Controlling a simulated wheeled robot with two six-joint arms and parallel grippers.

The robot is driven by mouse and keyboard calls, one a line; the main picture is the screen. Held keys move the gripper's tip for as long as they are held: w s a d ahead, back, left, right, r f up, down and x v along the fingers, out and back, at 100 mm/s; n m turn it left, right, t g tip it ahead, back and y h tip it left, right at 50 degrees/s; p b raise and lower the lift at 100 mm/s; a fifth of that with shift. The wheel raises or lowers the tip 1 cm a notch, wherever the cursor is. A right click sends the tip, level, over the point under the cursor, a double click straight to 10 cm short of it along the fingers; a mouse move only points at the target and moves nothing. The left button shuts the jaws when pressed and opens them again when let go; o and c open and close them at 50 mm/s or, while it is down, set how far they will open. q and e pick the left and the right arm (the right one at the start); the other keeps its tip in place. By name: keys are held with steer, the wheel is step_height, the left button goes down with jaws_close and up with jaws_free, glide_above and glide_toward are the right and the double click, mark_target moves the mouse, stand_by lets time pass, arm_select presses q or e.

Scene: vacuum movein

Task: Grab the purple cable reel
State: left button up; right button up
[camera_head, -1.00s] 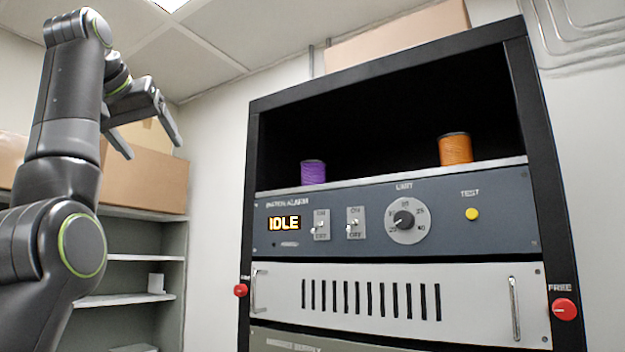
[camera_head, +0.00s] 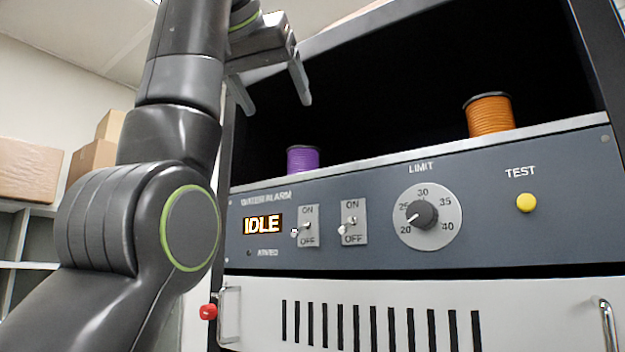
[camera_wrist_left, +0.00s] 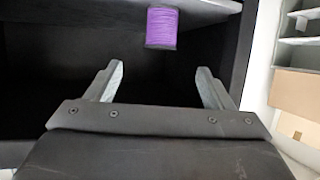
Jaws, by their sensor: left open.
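The purple cable reel (camera_head: 303,158) stands upright on the rack's upper shelf, near the left side of the opening. It also shows at the top of the left wrist view (camera_wrist_left: 162,27), beyond the fingertips and roughly between them. My left gripper (camera_head: 275,104) is open and empty, above the reel and a little to its left in the head view. In the left wrist view its two fingers (camera_wrist_left: 160,70) are spread apart, with a gap to the reel. My right gripper is not in view.
An orange cable reel (camera_head: 489,115) stands on the same shelf to the right. The panel (camera_head: 455,235) below carries switches, a dial and a yellow button. The black rack's side post (camera_head: 597,55) bounds the opening. Cardboard boxes (camera_head: 28,172) sit on shelving at left.

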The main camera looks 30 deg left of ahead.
mark_target(303, 161)
arm_select(q)
steer(key=p+x, duration=0.4)
steer(key=x, duration=0.5)
steer(key=shift+w+a+p, duration=0.1)
steer(key=shift+w+p, duration=0.3)
steer(key=shift+w+f, duration=0.1)
steer(key=shift+f, duration=0.05)
steer(key=shift+w+f, duration=0.15)
steer(key=shift+w+a+p, duration=0.1)
steer(key=shift+w+p, duration=0.05)
steer(key=shift+p, duration=0.35)
steer(key=p+x, duration=0.4)
steer(key=p, duration=0.1)
steer(key=shift+w+a, duration=0.15)
steer(key=shift+w+p, duration=0.1)
steer(key=shift+p, duration=0.7)
steer(key=shift+f, duration=0.25)
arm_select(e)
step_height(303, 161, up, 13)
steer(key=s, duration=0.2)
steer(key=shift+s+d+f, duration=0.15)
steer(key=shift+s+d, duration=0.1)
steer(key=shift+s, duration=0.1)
